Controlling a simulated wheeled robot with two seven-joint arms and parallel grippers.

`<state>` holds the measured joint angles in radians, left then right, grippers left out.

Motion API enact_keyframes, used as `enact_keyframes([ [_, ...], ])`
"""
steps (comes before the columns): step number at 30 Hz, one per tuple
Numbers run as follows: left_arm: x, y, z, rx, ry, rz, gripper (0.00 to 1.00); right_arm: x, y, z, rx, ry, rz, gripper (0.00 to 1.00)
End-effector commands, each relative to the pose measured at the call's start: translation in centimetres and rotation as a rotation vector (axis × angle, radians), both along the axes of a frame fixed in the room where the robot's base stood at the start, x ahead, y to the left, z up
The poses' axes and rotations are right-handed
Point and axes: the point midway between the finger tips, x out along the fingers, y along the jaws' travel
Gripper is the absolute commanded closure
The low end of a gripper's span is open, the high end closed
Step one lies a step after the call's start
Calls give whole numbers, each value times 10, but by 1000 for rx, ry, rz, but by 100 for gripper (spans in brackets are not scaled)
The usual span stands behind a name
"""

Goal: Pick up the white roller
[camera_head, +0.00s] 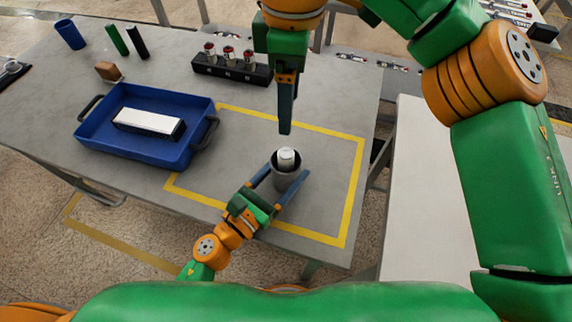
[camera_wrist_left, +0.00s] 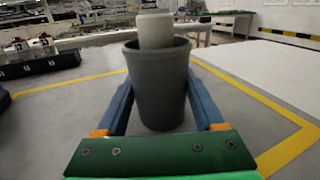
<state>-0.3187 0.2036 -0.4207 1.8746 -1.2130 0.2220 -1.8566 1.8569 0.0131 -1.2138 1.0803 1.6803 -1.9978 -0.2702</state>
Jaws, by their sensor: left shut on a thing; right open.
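The white roller (camera_head: 287,157) stands inside a dark grey cup (camera_head: 277,180) within the yellow-taped square on the table, with its top above the rim. It also shows in the left wrist view (camera_wrist_left: 155,30), rising out of the cup (camera_wrist_left: 160,85); its lower part is hidden by the cup wall. My left gripper (camera_head: 282,185) is shut on the cup, one finger on each side. My right gripper (camera_head: 285,118) points down above and behind the cup, apart from the roller. Its fingers overlap in the head view.
A blue tray (camera_head: 190,152) holding a white-topped block (camera_head: 148,121) stands to the left. A black rack (camera_head: 225,70) with several red-and-silver pieces is at the back. A blue cup (camera_head: 70,34), green and black cylinders and a brown block (camera_head: 108,70) lie farther left. The taped area around the cup is clear.

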Motion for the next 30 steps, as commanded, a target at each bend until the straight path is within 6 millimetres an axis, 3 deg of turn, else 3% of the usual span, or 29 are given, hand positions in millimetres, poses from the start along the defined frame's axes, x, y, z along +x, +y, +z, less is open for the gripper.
enact_keyframes([
  [2,0,0,-1,0,1,0,83,0,1,-5,-23,2,0,26],
  [7,0,0,0,-1,1,0,83,-1,0,-44,-26,4,0,26],
  [18,0,0,0,0,1,0,83,-9,2,-107,-24,3,-4,26],
  [21,0,0,0,0,1,0,83,-8,2,-117,-23,2,-5,26],
  [27,0,0,0,0,1,0,83,-8,2,-118,-22,2,-6,26],
  [30,0,0,0,0,1,0,83,-8,3,-118,-22,2,-6,52],
])
